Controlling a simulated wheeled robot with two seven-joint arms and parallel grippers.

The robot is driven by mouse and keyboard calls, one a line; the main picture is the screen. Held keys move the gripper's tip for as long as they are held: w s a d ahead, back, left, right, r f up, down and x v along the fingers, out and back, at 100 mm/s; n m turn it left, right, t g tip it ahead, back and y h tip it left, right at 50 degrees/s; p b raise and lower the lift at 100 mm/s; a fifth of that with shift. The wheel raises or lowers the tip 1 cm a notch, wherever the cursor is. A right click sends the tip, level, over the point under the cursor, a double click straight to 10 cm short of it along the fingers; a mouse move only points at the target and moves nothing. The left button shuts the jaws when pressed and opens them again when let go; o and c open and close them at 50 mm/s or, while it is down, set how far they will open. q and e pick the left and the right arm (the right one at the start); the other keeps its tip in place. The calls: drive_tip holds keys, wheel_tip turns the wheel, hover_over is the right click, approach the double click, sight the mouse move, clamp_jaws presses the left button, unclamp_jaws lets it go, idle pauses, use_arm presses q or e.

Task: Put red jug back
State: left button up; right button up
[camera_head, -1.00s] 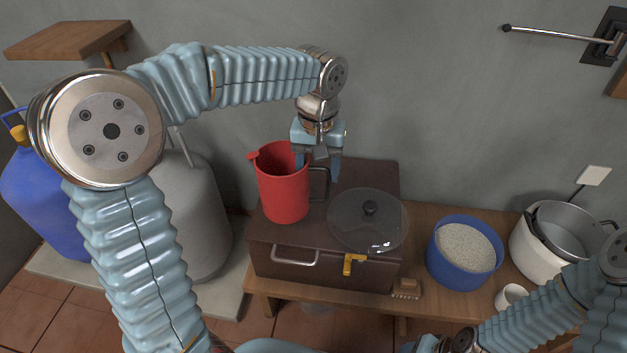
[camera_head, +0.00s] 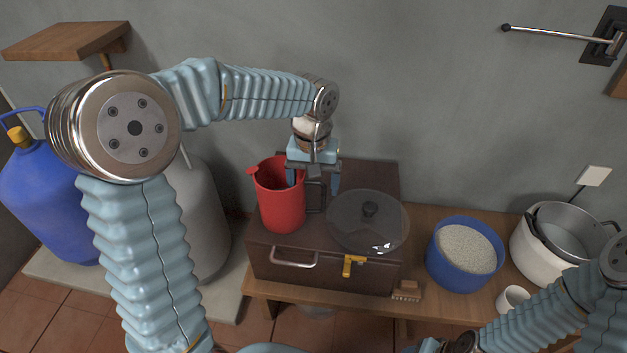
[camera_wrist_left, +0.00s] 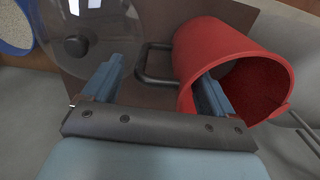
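The red jug (camera_head: 280,205) stands upright on the left part of the brown box (camera_head: 335,275), its dark handle (camera_head: 315,196) facing right. My left gripper (camera_head: 313,185) is open above the jug's handle side. One finger is at the jug's mouth, apparently inside the rim, and the other is outside beyond the handle. In the left wrist view the jug (camera_wrist_left: 225,50) and handle (camera_wrist_left: 153,65) lie between and under the spread fingers (camera_wrist_left: 160,85). I cannot tell whether a finger touches the jug. My right arm enters at the lower right; its fingers are out of frame.
A glass lid (camera_head: 350,225) lies on the box right of the jug. A blue tub of grain (camera_head: 462,280), white pot (camera_head: 535,250), mug (camera_head: 512,298) and brush (camera_head: 406,291) are on the wooden bench (camera_head: 425,215). Gas cylinders stand left; the wall is close behind.

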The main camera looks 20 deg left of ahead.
use_arm(q)
drive_tip(key=shift+r, duration=0.1)
wheel_tip(320, 180, up, 12)
drive_tip(key=p, duration=0.2)
idle(0.3)
